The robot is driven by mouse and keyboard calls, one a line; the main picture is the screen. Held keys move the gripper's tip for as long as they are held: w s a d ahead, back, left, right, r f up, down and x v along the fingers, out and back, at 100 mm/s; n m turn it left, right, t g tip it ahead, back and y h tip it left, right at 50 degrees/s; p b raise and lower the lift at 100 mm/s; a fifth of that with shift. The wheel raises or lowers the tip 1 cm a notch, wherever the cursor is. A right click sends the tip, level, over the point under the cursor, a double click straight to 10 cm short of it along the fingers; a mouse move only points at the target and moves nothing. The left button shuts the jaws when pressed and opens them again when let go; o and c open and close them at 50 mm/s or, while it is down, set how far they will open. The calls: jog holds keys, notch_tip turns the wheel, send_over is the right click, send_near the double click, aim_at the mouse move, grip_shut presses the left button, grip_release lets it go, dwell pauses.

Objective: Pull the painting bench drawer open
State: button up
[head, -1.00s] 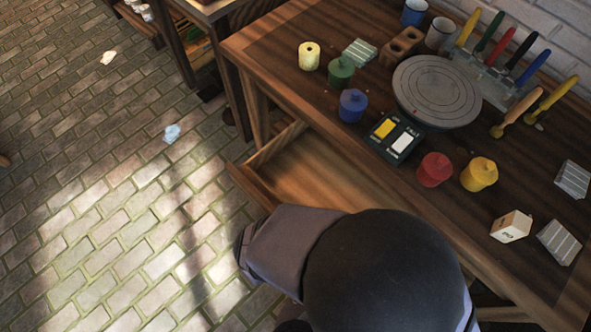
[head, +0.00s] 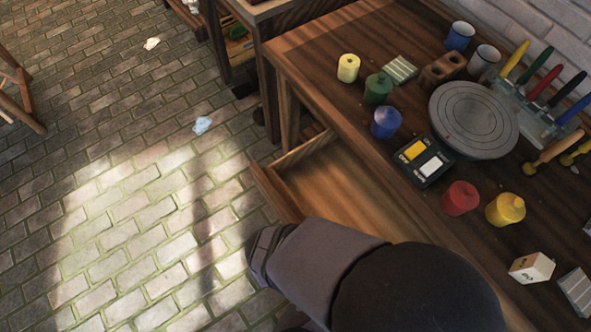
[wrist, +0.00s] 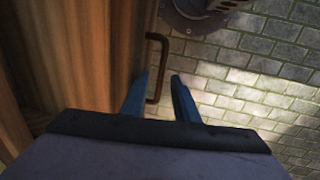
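The painting bench (head: 300,45) stands on the right in the head view. Its wooden drawer (head: 335,185) is pulled out, and its bare floor and left wall show. My arm covers the drawer's near part, and my gripper is hidden in this view. In the wrist view, the drawer's wooden front (wrist: 85,50) fills the left side, with a dark bar handle (wrist: 154,70) on it. My gripper (wrist: 160,88) has its two blue fingers apart. The handle's lower end shows between them, near the left finger, with a gap to the right finger. I cannot tell whether any finger touches it.
On the bench top are a grey turntable (head: 473,118), a switch box (head: 424,160), several paint pots, brushes and cups. Another wooden table (head: 245,45) stands behind left. The brick floor (head: 120,200) left of the drawer is mostly clear, with a pale blue scrap (head: 202,125).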

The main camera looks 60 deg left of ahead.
notch_tip(320, 180, up, 6)
jog(key=s, duration=0.1)
jog(key=shift+p, duration=0.35)
jog(key=w+d+r+m+g+h+p, duration=0.15)
jog(key=w+d+r+m, duration=0.25)
jog(key=w, duration=0.6)
jog(key=w+d+r+m+y+p, duration=0.1)
jog(key=w+d+r+m+p, duration=0.3)
jog(key=w, duration=0.5)
jog(key=w+d+r+m+p, duration=0.1)
jog(key=w+d+r+m, duration=0.1)
jog(key=d, duration=0.5)
jog(key=w+d+r+m+p, duration=0.2)
jog(key=d+r+m, duration=0.1)
jog(key=d, duration=0.4)
jog(key=w+d+r+m+p, duration=0.1)
jog(key=d+r+m, duration=0.1)
jog(key=d+m, duration=0.3)
jog(key=shift+w+d+r+g, duration=0.25)
jog(key=shift+w+d+g, duration=0.15)
jog(key=shift+d, duration=0.95)
